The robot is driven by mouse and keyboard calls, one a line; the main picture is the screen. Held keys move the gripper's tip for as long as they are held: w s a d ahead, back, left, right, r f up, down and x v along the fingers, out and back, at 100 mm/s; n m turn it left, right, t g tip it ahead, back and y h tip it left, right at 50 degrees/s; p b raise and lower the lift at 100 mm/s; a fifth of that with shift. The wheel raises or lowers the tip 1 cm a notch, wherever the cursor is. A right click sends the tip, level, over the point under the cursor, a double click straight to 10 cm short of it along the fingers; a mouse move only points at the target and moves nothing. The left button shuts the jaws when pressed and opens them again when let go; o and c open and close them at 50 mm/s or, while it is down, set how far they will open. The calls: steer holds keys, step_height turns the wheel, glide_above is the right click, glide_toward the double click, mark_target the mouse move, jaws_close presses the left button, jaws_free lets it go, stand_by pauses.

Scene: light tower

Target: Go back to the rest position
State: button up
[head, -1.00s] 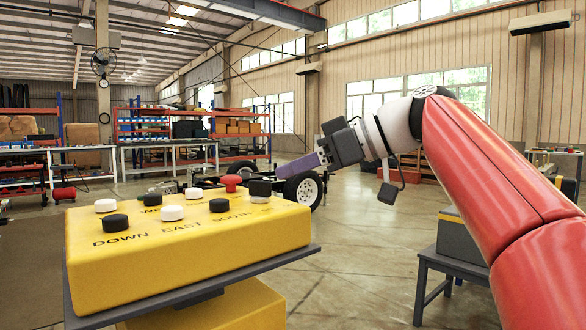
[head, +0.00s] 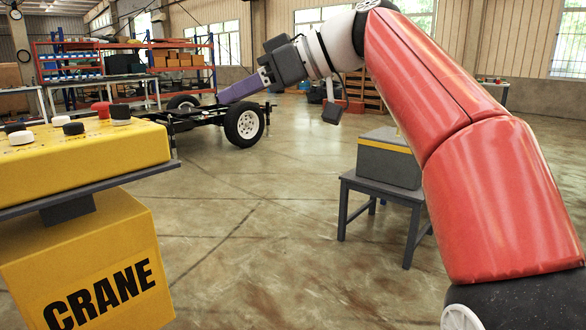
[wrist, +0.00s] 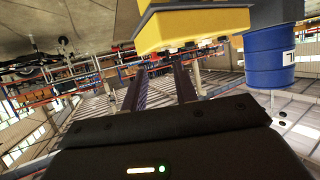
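My arm reaches from the right edge of the head view toward the upper middle. My gripper (head: 222,97) with purple fingers points left, behind and to the right of the yellow crane control box (head: 70,158) in the picture. In the wrist view my gripper (wrist: 160,68) shows two separate fingers with a gap and nothing between them. The control box also shows at the top of the wrist view (wrist: 200,25), apart from the fingers. The box has black, white and red buttons; its left part is cut off in the head view.
A grey toolbox (head: 388,160) stands on a small dark table (head: 385,190) below my arm. A wheeled chassis (head: 205,117) and red-blue shelving (head: 120,62) are farther back. The wrist view shows a blue barrel (wrist: 270,58). The middle floor is open.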

steer(key=s+d+f+m+t+h, duration=0.1)
steer(key=s+d+f+m+h, duration=0.3)
steer(key=f, duration=0.8)
steer(key=s+d+f+m+t+h, duration=0.1)
steer(key=s+d+f+m+h, duration=0.3)
steer(key=s+d+f, duration=0.5)
steer(key=s+d+f+m+t+h, duration=0.1)
steer(key=s+d+f+m+h, duration=0.4)
steer(key=d+f, duration=0.4)
step_height(320, 180, down, 8)
steer(key=shift+s+d+r+m, duration=0.15)
steer(key=shift+s+m, duration=0.6)
steer(key=shift+m, duration=0.45)
